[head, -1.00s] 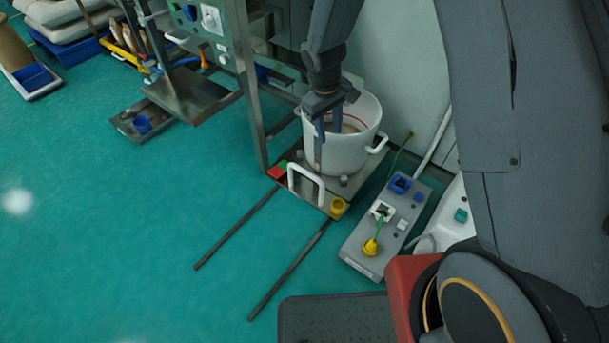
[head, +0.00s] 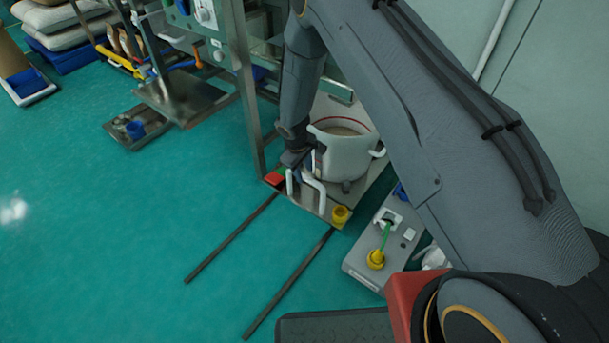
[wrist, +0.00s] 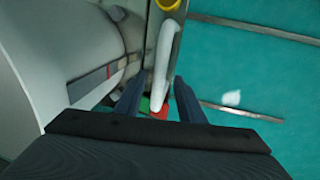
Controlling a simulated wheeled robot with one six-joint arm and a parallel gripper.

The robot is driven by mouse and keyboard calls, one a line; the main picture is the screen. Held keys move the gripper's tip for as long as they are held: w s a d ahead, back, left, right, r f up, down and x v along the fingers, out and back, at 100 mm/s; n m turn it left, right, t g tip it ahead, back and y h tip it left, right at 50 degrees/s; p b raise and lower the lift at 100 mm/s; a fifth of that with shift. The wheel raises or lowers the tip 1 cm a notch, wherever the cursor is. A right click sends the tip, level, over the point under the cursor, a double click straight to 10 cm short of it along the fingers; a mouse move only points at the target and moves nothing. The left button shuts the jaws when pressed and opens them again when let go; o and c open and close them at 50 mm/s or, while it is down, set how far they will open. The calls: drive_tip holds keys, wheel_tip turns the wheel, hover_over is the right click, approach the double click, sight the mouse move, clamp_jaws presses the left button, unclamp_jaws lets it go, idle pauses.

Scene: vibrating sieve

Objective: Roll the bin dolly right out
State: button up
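The bin dolly is a flat metal plate (head: 325,213) with a white loop handle (head: 318,190) at its front edge. A white bin (head: 342,157) with side handles stands upright on it, holding pale material. My gripper (head: 297,182) is low at the left part of the handle. In the wrist view, the gripper's two dark fingers (wrist: 157,92) are apart, with the white handle (wrist: 163,60) passing between them and no clear contact. The bin (wrist: 45,50) fills the left of that view. The arm hides part of the dolly and bin.
Two dark floor rails (head: 232,238) run out from the dolly over clear green floor. A grey control box (head: 370,268) with a yellow plug stands right of the dolly. A metal machine post (head: 248,100) rises at its left. A dark mat (head: 335,328) lies in front.

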drive_tip(key=shift+w+d+f, duration=0.15)
drive_tip(key=shift+w+f, duration=0.05)
drive_tip(key=shift+f, duration=0.75)
drive_tip(key=shift+c, duration=0.2)
clamp_jaws()
drive_tip(key=shift+s, duration=0.1)
